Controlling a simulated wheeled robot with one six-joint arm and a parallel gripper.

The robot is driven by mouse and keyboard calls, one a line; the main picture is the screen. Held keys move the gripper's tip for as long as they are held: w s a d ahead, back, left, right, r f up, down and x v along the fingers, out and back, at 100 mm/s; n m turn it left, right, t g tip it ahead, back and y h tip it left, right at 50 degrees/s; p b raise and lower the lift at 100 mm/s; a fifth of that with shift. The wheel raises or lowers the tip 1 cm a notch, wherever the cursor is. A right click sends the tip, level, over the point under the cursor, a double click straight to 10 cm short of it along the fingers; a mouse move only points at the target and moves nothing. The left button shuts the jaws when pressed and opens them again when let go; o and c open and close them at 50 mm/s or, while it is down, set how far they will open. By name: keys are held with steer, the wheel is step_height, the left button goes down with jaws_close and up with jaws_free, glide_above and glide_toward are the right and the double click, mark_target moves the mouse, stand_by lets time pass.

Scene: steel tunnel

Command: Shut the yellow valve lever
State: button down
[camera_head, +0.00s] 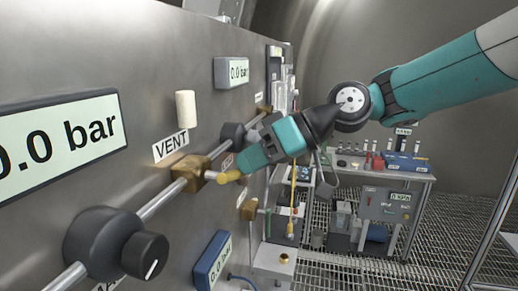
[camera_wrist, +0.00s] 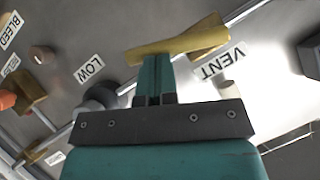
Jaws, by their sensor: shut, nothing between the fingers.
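The yellow valve lever (camera_head: 230,177) sticks out from a brass valve body (camera_head: 188,174) on the steel panel, below the VENT label (camera_head: 171,145). In the wrist view the lever (camera_wrist: 165,48) lies across the picture just past my fingertips, with the brass body behind its right end. My gripper (camera_head: 239,170) is shut and empty, its tips at the lever. In the wrist view the gripper (camera_wrist: 155,62) overlaps the lever's edge; whether they touch I cannot tell. The fingertips are partly hidden in the head view.
A pipe (camera_head: 159,201) runs along the panel through the valve. A black knob (camera_head: 146,254) and a white cylinder (camera_head: 186,109) stick out from the panel. A second brass valve (camera_head: 249,209) sits farther along.

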step_height(320, 180, down, 6)
steer(key=s+m+b, duration=0.1)
steer(key=s+b, duration=0.2)
steer(key=b, duration=0.4)
steer(key=shift+a+g+y, duration=0.3)
steer(key=shift+a+g, duration=0.1)
steer(key=shift+a, duration=0.05)
steer(key=shift+r, duration=0.1)
stand_by(0.6)
steer(key=w+d+b, duration=0.1)
steer(key=w+d, duration=0.5)
steer(key=d, duration=0.5)
steer(key=shift+w+d+b, duration=0.2)
steer(key=shift+b, duration=0.15)
steer(key=shift+s+a+r, duration=0.1)
